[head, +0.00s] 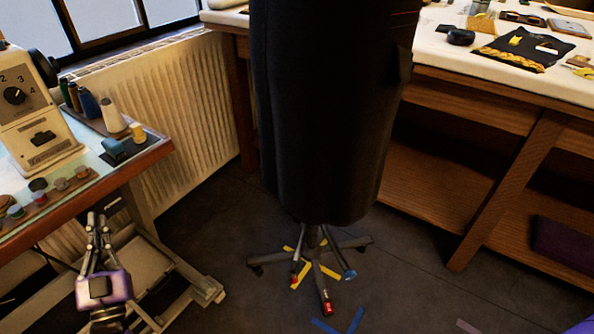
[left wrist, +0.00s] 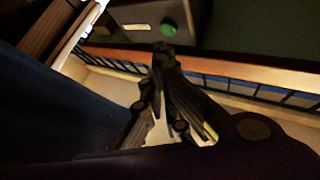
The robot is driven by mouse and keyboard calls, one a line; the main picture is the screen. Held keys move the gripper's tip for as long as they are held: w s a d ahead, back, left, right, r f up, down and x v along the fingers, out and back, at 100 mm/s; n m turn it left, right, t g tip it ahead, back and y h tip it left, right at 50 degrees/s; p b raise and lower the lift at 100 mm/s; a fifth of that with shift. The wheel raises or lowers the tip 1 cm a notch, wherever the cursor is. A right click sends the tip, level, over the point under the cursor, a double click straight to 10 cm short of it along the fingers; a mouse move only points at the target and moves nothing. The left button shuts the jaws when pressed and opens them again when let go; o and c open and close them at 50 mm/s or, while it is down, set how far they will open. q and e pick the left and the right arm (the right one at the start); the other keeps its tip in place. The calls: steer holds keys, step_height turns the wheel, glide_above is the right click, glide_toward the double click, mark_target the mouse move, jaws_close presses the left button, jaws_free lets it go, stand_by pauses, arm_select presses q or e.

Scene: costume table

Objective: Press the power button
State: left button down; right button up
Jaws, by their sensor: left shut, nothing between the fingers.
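A round green button (left wrist: 168,27) sits on a grey box or panel (left wrist: 195,15) in the left wrist view. I take it for the power button; I cannot make it out in the head view. My left gripper (head: 97,222) is shut and empty, its fingers pointing up beside the front edge of the sewing table (head: 120,178). In the left wrist view its fingertips (left wrist: 163,50) are just below the button in the picture. A gap to the button shows there, but I cannot tell the depth. My right gripper's fingers are not in view.
The sewing machine (head: 38,110) and thread spools (head: 112,115) stand on the sewing table. A dark dress form (head: 325,110) on a wheeled base stands in the middle. A wooden workbench (head: 460,95) is at right. Dark floor (head: 420,290) is mostly free.

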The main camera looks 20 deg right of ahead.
arm_select(q)
steer(key=shift+w+a, duration=0.1)
steer(key=shift+w, duration=0.05)
stand_by(0.3)
steer(key=shift+w+a, duration=0.2)
steer(key=shift+w, duration=0.05)
steer(key=shift+w, duration=0.1)
stand_by(0.3)
steer(key=shift+w+a+b, duration=0.25)
steer(key=shift+b, duration=0.05)
steer(key=shift+s+d, duration=0.1)
stand_by(0.4)
steer(key=shift+s+d+p, duration=0.45)
steer(key=shift+s, duration=0.2)
